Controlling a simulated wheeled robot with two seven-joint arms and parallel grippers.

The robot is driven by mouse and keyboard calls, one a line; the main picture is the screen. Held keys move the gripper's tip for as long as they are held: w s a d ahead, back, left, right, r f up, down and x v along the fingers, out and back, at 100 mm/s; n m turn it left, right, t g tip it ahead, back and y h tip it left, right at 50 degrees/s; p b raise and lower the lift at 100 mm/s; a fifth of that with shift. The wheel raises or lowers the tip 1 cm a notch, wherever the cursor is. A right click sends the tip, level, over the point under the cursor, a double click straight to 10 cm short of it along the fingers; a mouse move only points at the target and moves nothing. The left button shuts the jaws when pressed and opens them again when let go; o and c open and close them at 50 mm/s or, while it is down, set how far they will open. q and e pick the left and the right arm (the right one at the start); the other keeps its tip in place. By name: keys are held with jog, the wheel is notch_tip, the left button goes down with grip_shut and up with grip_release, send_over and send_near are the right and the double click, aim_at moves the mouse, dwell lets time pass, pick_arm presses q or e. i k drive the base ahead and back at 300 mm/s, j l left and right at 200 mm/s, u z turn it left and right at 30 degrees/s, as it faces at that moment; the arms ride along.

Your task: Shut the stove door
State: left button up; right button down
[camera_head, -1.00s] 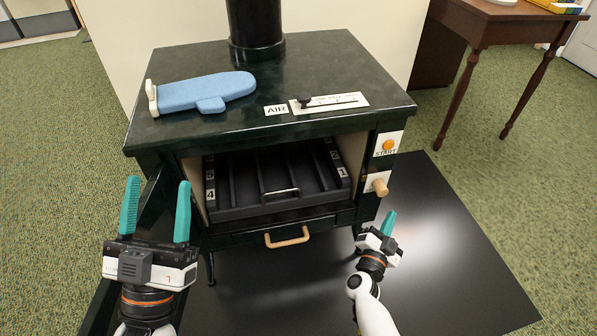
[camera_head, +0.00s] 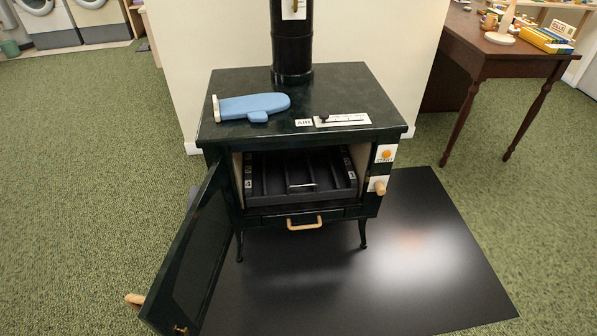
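The dark green stove (camera_head: 350,90) stands ahead with its front opening uncovered. Its door (camera_head: 197,258) is hinged on the left side of the opening and swung wide open toward me. A wooden handle (camera_head: 135,299) sticks out at the door's lower left in the picture. Inside the opening is a black tray with dividers (camera_head: 290,192) and a small metal handle. Neither of my grippers is in the picture.
A blue oven mitt (camera_head: 250,104) lies on the stove top. A wooden knob (camera_head: 378,186) is on the stove's right front. A black floor plate (camera_head: 440,270) lies under the stove. A wooden table (camera_head: 490,62) stands at right. Green carpet is clear at left.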

aim_at(180, 296)
jog(key=i+j+u, duration=0.2)
jog(key=j, duration=0.2)
jog(key=j+u, duration=0.15)
jog(key=j, duration=0.2)
jog(key=i+j+u, duration=0.2)
jog(key=j, duration=0.15)
jog(key=j+z, duration=0.35)
jog(key=i+j+z, duration=0.1)
jog(key=j+z, duration=0.45)
jog(key=z, duration=0.15)
jog(key=k+j+z, duration=0.35)
jog(key=k, duration=0.15)
